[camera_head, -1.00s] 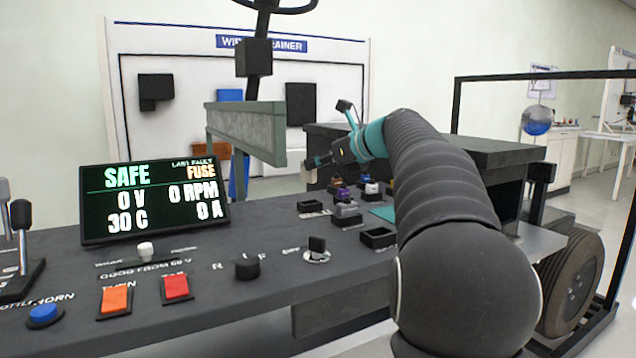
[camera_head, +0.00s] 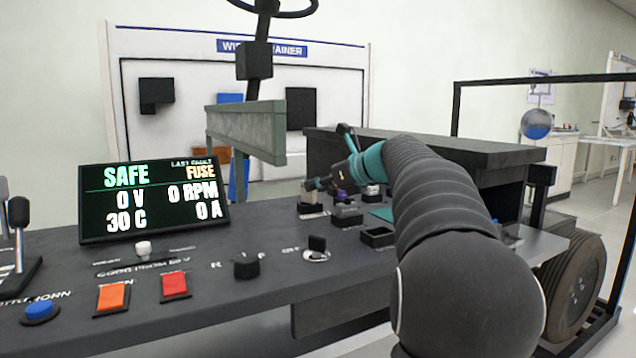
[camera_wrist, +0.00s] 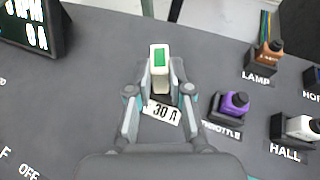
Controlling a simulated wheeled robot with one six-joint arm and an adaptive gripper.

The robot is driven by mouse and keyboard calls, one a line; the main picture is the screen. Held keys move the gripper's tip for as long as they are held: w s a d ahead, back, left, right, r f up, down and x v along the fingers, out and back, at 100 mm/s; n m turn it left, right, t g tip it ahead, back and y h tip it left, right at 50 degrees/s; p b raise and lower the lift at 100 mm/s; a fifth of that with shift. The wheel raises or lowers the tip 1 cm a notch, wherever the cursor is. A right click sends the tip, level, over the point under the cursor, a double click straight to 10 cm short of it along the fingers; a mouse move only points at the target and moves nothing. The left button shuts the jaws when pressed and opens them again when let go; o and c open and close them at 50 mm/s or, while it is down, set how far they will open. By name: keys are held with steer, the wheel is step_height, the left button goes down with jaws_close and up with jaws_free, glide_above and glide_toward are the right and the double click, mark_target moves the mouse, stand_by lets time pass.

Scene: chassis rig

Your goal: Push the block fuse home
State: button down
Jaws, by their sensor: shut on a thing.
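The block fuse (camera_wrist: 159,58) is a pale block with a green top window, held between the fingertips of my gripper (camera_wrist: 160,72) in the wrist view. A white "30 A" label (camera_wrist: 162,112) shows just below it. In the head view my gripper (camera_head: 312,186) points down at the far side of the dark panel, with the pale fuse (camera_head: 310,198) small beneath it. The fuse stands over or in a dark holder (camera_head: 311,211). The fuse's lower end is hidden, so I cannot tell how deep it sits.
Purple throttle (camera_wrist: 235,103), orange lamp (camera_wrist: 270,52) and white hall (camera_wrist: 303,127) plugs stand to the right in the wrist view. The display (camera_head: 154,200) reads SAFE, last fault FUSE. An empty dark socket (camera_head: 378,237) lies nearer. A grey beam (camera_head: 246,132) stands behind.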

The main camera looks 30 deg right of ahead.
steer(key=c, duration=1.1)
jaws_free()
steer(key=shift+o, duration=0.2)
steer(key=shift+r, duration=0.5)
steer(key=p+v, duration=0.1)
steer(key=v, duration=1.1)
steer(key=shift+a+f, duration=0.1)
steer(key=shift+f, duration=0.05)
